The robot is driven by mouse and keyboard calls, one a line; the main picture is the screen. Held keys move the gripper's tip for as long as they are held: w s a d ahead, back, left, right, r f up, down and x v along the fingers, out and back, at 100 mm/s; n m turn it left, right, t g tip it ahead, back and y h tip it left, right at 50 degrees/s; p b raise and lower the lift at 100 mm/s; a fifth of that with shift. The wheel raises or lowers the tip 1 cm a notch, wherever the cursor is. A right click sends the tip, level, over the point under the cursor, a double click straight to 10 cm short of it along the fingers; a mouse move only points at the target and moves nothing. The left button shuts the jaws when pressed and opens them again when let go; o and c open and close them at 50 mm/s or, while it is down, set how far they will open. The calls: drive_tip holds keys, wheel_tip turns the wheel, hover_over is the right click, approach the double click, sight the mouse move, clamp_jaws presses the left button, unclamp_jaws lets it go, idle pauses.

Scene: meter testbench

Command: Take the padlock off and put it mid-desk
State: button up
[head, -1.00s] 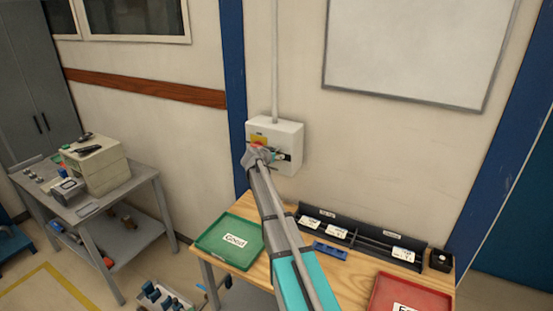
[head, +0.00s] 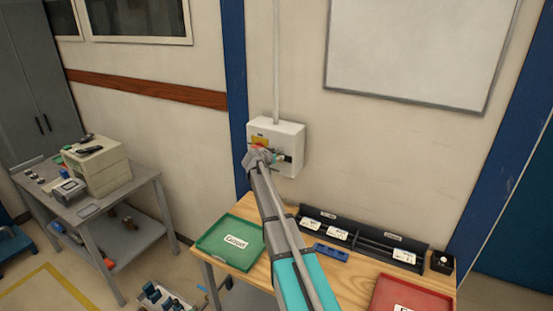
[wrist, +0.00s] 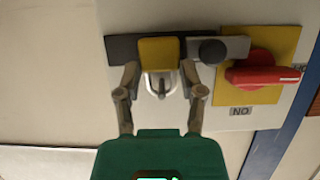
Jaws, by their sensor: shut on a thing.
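The padlock has a yellow body (wrist: 158,52) and a silver shackle (wrist: 147,86). In the wrist view it sits at the front of the switch box (wrist: 220,13), over a dark grey bar (wrist: 122,50). My gripper (wrist: 159,68) has one finger on each side of the padlock and is shut on it. The shackle loops around a small grey part; I cannot tell whether it is still hooked through. In the head view my gripper (head: 266,157) is at the box (head: 292,130) and hides the padlock. The wooden desk (head: 345,279) stands below.
A red switch handle (wrist: 262,76) on a yellow plate is close beside the padlock. On the desk are a green tray (head: 213,250), a red tray (head: 385,288), a black rack (head: 365,231) with meters and a blue item (head: 331,252). Bare wood shows mid-desk.

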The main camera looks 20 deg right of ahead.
drive_tip(key=shift+r, duration=0.1)
drive_tip(key=shift+r+p, duration=0.2)
drive_tip(key=shift+p, duration=0.1)
drive_tip(key=shift+s+a, duration=0.15)
drive_tip(key=s+a, duration=1)
drive_tip(key=a, duration=0.4)
drive_tip(key=shift+s, duration=0.4)
wheel_tip(320, 180, down, 8)
drive_tip(key=b, duration=0.7)
drive_tip(key=shift+b, duration=0.35)
drive_tip(key=shift+w+r, duration=0.1)
drive_tip(key=shift+r, duration=0.05)
drive_tip(key=shift+a, duration=0.1)
